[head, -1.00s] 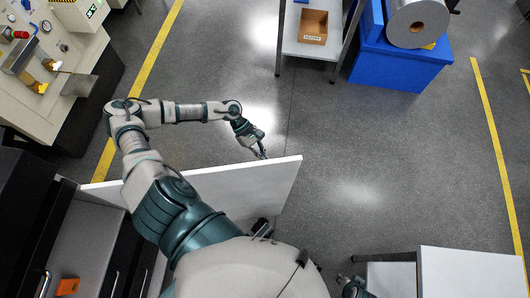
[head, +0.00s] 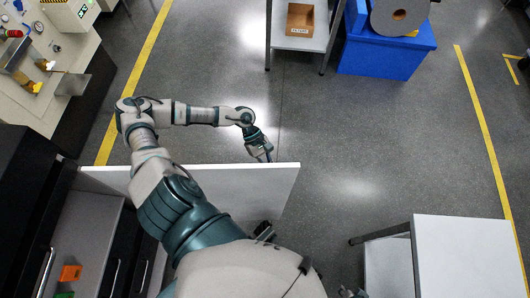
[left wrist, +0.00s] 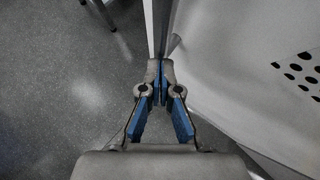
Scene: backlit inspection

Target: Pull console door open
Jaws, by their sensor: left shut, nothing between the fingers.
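The console door (head: 240,190) is a pale flat panel. In the head view it stands swung out from the dark console (head: 30,190), running nearly level to the right. My left gripper (head: 266,158) is at its far side, by the top edge near the free end. In the left wrist view the gripper's blue-padded fingers (left wrist: 160,78) are shut with nothing held, and a thin pale upright edge lies just ahead of the tips. I cannot tell if they touch it. A small dark part at the head view's bottom edge may be my right gripper (head: 347,293), mostly cut off.
The open console holds an orange block (head: 70,273) and a green item (head: 63,294). A white table (head: 465,260) stands at lower right. A blue box (head: 385,55) and a shelf with a cardboard bin (head: 300,20) are at the back. The floor between is clear.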

